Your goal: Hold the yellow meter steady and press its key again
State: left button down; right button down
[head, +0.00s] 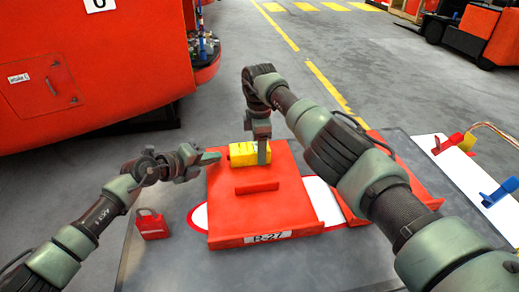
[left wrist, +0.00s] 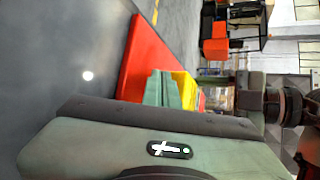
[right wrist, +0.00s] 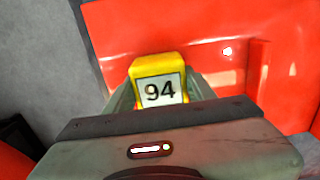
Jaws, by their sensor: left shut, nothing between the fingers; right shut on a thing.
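My right gripper (head: 263,158) comes down from above and is shut on the meter. In the right wrist view the meter (right wrist: 157,70) shows a display reading 94 between the fingers. My left gripper (head: 212,158) is shut and empty, with its fingertips close to the meter's left end. In the left wrist view the fingers (left wrist: 160,88) overlap the yellow meter (left wrist: 184,86), so I cannot tell whether they touch it. The key is not visible.
A red padlock (head: 152,224) lies on the grey table left of the panel. A second red panel (head: 412,180) is to the right, partly behind my right arm. Red, yellow and blue clamps (head: 447,143) sit on a white board at right. A red train nose (head: 90,70) stands behind left.

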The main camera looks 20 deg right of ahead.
pick_arm(q)
jog(key=shift+w+a, duration=0.15)
jog(key=shift+a, duration=1.4)
jog(key=shift+w+a, duration=0.1)
jog(key=shift+a, duration=1.4)
pick_arm(e)
jog(key=shift+s+f, duration=0.1)
jog(key=shift+f, duration=0.05)
jog(key=c, duration=0.7)
grip_release()
pick_arm(q)
jog(key=shift+w+f, duration=0.1)
pick_arm(e)
jog(key=shift+o, duration=1.3)
jog(key=shift+w, duration=0.2)
